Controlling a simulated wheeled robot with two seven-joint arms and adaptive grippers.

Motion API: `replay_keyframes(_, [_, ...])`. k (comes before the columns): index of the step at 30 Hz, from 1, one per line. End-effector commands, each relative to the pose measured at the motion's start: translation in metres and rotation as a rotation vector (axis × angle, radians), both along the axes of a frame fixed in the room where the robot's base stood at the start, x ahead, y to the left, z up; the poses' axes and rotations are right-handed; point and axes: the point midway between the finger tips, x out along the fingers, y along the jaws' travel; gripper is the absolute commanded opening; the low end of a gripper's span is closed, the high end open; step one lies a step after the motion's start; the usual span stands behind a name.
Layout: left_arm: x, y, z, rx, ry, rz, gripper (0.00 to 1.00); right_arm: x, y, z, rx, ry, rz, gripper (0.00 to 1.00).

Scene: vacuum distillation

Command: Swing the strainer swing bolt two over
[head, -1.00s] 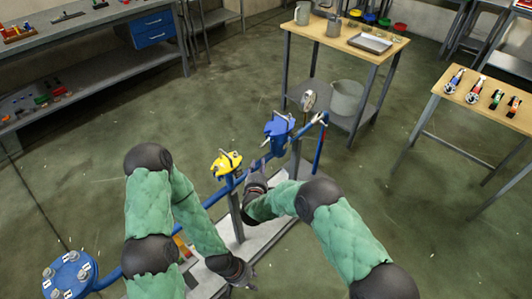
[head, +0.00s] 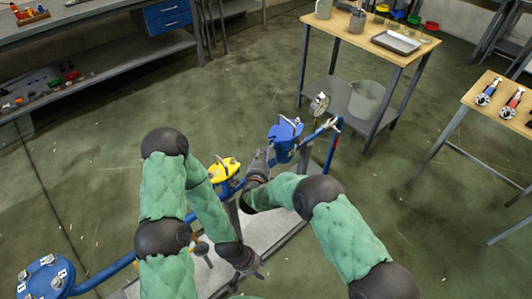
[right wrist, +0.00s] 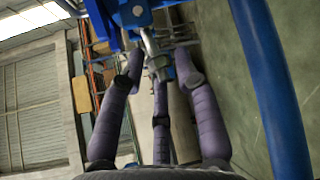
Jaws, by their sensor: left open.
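The blue strainer (head: 284,139) stands on the blue pipe run in the head view, with metal bolt parts on top. My right gripper (head: 259,160) is just left of it. In the right wrist view, a metal swing bolt with a nut (right wrist: 154,50) hangs from the strainer's blue body (right wrist: 130,14). The fingers of my right gripper (right wrist: 158,68) are spread around the bolt, with gaps visible; contact is unclear. My left gripper (head: 254,268) is open and empty, low in front of the pipe stand.
A yellow-topped fitting (head: 224,169) sits on the pipe left of the strainer. A pressure gauge (head: 319,104) stands behind the strainer. A blue flange (head: 46,276) is at lower left.

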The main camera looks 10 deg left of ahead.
Motion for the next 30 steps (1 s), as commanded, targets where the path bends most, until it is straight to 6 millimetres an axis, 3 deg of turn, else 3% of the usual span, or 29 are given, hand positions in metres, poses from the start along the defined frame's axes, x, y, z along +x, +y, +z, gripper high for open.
replay_keyframes(7, [-0.0003,0.0,0.0002,0.0,0.001,0.0,0.4,0.0,0.0002,0.0001,0.0,0.0,0.0,0.33])
replay_keyframes(10, [-0.0003,0.0,0.0001,0.0,0.001,0.0,0.4,0.0,0.0001,0.0001,0.0,0.0,0.0,0.04])
replay_keyframes(11, [-0.0003,0.0,0.0001,0.0,0.001,0.0,0.4,0.0,0.0001,0.0002,0.0,0.0,0.0,0.0])
replay_keyframes(30, [-0.0001,0.0,0.0031,0.0,0.0,0.0,0.4,0.0002,-0.0002,0.0016,0.007,0.007,-0.001,0.0])
